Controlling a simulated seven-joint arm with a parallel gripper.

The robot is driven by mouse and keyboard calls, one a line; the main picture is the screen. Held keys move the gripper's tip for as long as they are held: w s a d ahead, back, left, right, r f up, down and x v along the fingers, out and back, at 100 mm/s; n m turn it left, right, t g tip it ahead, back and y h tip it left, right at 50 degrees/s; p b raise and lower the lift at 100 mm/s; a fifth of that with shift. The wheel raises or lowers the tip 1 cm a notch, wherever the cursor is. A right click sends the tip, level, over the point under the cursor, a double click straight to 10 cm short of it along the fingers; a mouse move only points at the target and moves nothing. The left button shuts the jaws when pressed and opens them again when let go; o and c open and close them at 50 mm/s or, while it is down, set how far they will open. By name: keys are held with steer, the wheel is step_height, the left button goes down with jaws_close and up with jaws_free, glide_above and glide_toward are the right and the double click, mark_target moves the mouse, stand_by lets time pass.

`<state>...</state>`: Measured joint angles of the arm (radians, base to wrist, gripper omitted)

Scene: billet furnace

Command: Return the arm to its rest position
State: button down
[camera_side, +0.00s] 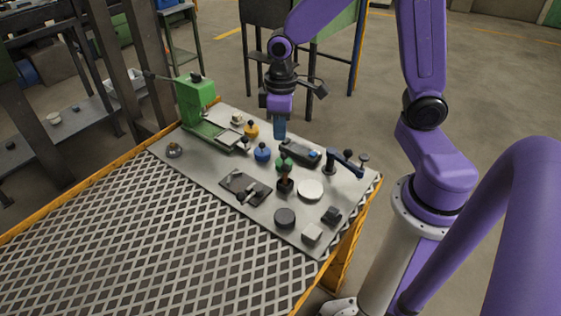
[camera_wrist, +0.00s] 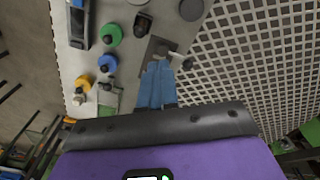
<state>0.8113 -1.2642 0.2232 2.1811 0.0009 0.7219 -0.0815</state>
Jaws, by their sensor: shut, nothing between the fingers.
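My arm is purple with a dark wrist, and my gripper (camera_side: 279,130) has blue fingers pointing down above the far side of the grey plate. In the wrist view the blue fingers of my gripper (camera_wrist: 156,84) lie side by side, shut, with nothing held. The fingertips appear to be above the plate, apart from the objects there. The grey plate (camera_side: 205,168) lies on the workbench and bears several small items. A blue knob (camera_side: 262,152), a yellow knob (camera_side: 251,130) and a green knob (camera_side: 283,165) stand near below my gripper.
A green press-like device (camera_side: 196,100) rises at the plate's far left. A dark box (camera_side: 300,152), a lever handle (camera_side: 345,163), a white disc (camera_side: 310,189) and a dark flat block (camera_side: 246,186) are on the plate. The mesh benchtop (camera_side: 130,235) is clear.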

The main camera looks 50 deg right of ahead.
steer(key=s+a+r+n, duration=0.1)
steer(key=s+r+n, duration=0.1)
steer(key=s, duration=0.7)
steer(key=s+a+r+n, duration=0.1)
steer(key=s+r+n, duration=0.2)
steer(key=s, duration=0.7)
steer(key=shift+s+r+n, duration=0.15)
steer(key=shift+n, duration=0.55)
steer(key=w+d+f+m, duration=0.1)
steer(key=w+d+m, duration=0.1)
steer(key=w+m, duration=0.7)
steer(key=w+d+f+m, duration=0.2)
steer(key=w+m, duration=0.5)
steer(key=w, duration=0.4)
steer(key=w+d+f+m, duration=0.3)
steer(key=w+d+m, duration=0.2)
steer(key=d+m, duration=0.2)
steer(key=w+d+f+m, duration=0.3)
steer(key=w+d+m, duration=0.2)
steer(key=d, duration=0.6)
steer(key=m, duration=0.2)
steer(key=shift+d+f+m, duration=0.15)
steer(key=shift+f+m, duration=0.05)
steer(key=shift+m, duration=0.1)
steer(key=shift+f, duration=0.1)
